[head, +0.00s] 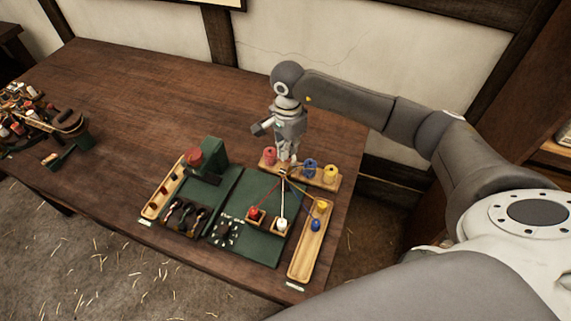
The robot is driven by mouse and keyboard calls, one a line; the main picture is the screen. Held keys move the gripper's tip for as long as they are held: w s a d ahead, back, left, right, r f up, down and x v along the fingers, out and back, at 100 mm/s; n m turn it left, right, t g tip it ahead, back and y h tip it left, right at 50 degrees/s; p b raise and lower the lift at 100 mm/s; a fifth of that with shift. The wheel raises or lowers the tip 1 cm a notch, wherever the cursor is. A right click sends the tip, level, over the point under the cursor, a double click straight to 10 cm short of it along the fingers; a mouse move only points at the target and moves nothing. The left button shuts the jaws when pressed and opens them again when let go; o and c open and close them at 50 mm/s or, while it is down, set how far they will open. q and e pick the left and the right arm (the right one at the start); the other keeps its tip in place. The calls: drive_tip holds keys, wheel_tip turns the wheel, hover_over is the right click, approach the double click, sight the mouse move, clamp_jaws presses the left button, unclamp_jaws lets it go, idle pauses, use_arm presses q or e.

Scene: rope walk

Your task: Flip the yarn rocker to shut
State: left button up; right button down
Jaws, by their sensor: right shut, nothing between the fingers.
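My right gripper (287,158) points down at the back of the green board (262,240), by the pink spool and the point where several coloured yarns meet. Its fingers are together and hold nothing. Red, white and yellow yarns fan out from under the fingertips towards the front. I cannot single out the yarn rocker; any small part at the yarn meeting point is hidden or too small to tell. My left gripper is not in view.
A wooden spool rack (323,183) holds pink, blue and yellow spools. A long wooden tray (306,256) lies along the right. A green device with a red top (193,157) stands on the left.

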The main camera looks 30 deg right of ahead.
sight(288, 160)
drive_tip(key=shift+f+b, duration=1.3)
drive_tip(key=shift+s+r, duration=0.1)
drive_tip(key=shift+r+p, duration=0.5)
drive_tip(key=shift+r, duration=0.15)
wheel_tip(288, 160, up, 7)
drive_tip(key=p, duration=0.3)
drive_tip(key=shift+f, duration=0.2)
